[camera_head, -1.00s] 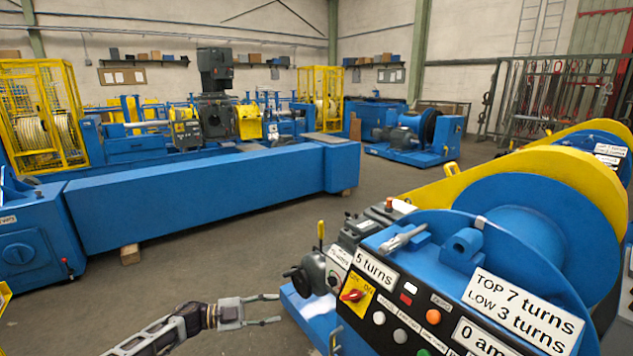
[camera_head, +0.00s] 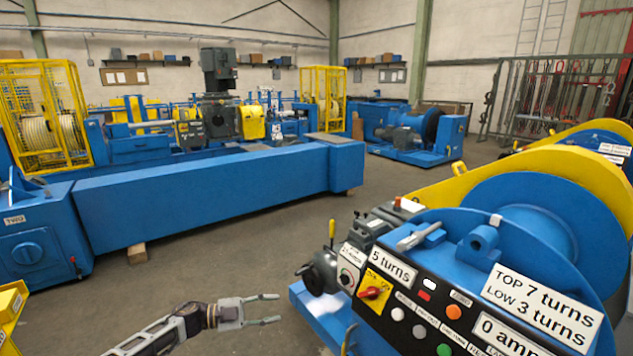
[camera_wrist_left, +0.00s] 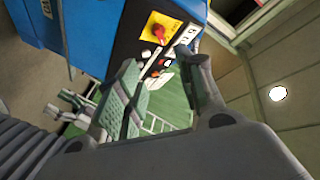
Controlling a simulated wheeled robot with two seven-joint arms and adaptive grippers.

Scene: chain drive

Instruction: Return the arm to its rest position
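My left arm comes in from the bottom left of the head view. Its gripper (camera_head: 280,310) is in the air in front of the blue control box, apart from it. Its two fingers are spread with nothing between them. In the left wrist view the fingers (camera_wrist_left: 165,95) are also apart, with the red switch on its yellow plate (camera_wrist_left: 160,29) beyond them. In the head view that red switch (camera_head: 370,292) is on the black panel to the right of the gripper. My right gripper is not in the head view.
The blue winch machine (camera_head: 540,215) with its black button panel (camera_head: 420,318) fills the right side. A grey handwheel (camera_head: 318,275) sticks out near the gripper. A long blue beam (camera_head: 200,208) lies across the left. The grey floor (camera_head: 240,255) between them is clear.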

